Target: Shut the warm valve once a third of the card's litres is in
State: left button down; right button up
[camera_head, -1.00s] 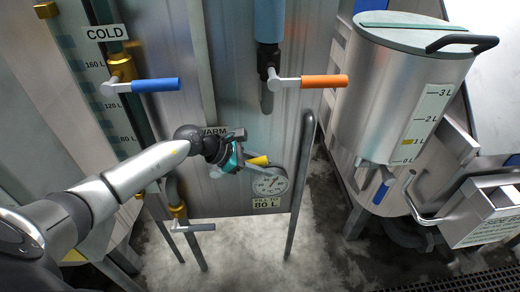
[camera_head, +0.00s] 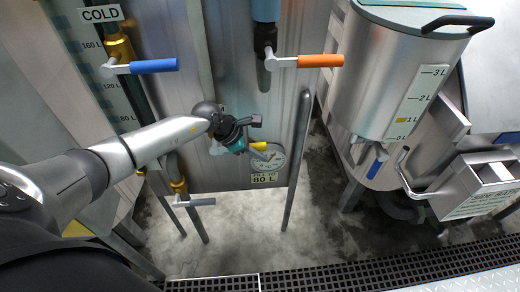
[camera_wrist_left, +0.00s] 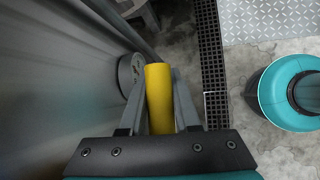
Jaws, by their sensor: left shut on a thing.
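My left gripper (camera_head: 258,138) is shut on the yellow handle (camera_head: 260,147), at the front of the middle steel tank. The wrist view shows the yellow handle (camera_wrist_left: 160,98) between the two grey fingers. The handle's pivot and the WARM label are mostly hidden behind my gripper. A round white dial (camera_head: 267,158) sits just below and right of the handle. Its needle is too small to read. The card (camera_head: 268,181) under the dial shows 80 L. My right gripper is out of view.
A blue cold valve lever (camera_head: 155,66) and an orange lever (camera_head: 320,61) are above. A grey lever (camera_head: 198,202) is low on the left. A metal post (camera_head: 298,145) stands right of the dial. A steel dosing vessel (camera_head: 385,85) is at the right. A floor grate (camera_head: 350,269) crosses the front.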

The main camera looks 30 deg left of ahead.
pick_arm(q)
jog(key=c, duration=0.6)
grip_release()
jog(key=shift+f, duration=0.1)
jog(key=p+v, duration=0.1)
jog(key=v, duration=1.4)
jog(key=shift+s, duration=0.1)
jog(key=shift+d, duration=0.1)
